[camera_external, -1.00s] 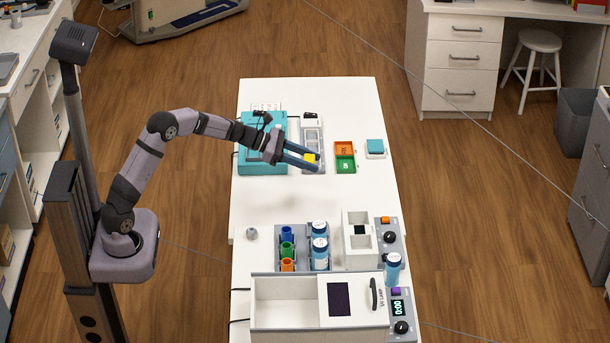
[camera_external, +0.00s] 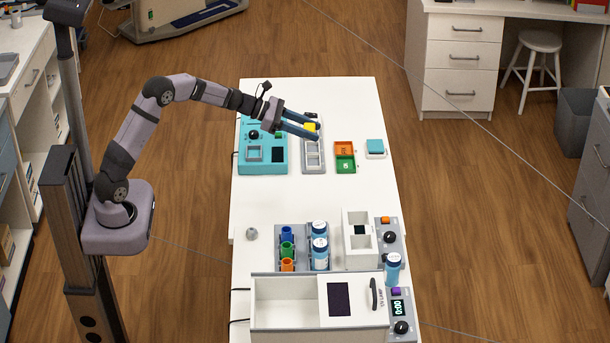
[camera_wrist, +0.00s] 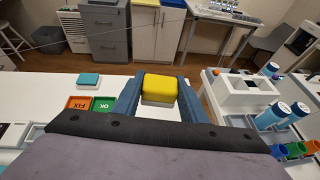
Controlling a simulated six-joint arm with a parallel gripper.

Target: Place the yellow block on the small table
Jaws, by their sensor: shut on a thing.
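The yellow block (camera_external: 310,126) is between the two blue fingers of my gripper (camera_external: 317,131), which is shut on it. In the wrist view the block (camera_wrist: 160,86) sits between the fingertips, with a pale grey lower part below the yellow. In the external view the block appears over the far end of the grey compartment tray (camera_external: 312,160), held above the white bench (camera_external: 290,205). A small teal-topped square on a white base (camera_external: 375,147) stands to the right; I cannot tell whether it is the small table.
Orange FIX and green OK trays (camera_external: 345,163) lie right of the compartment tray. A teal device (camera_external: 270,168) stands left. The bench's middle is mostly clear.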

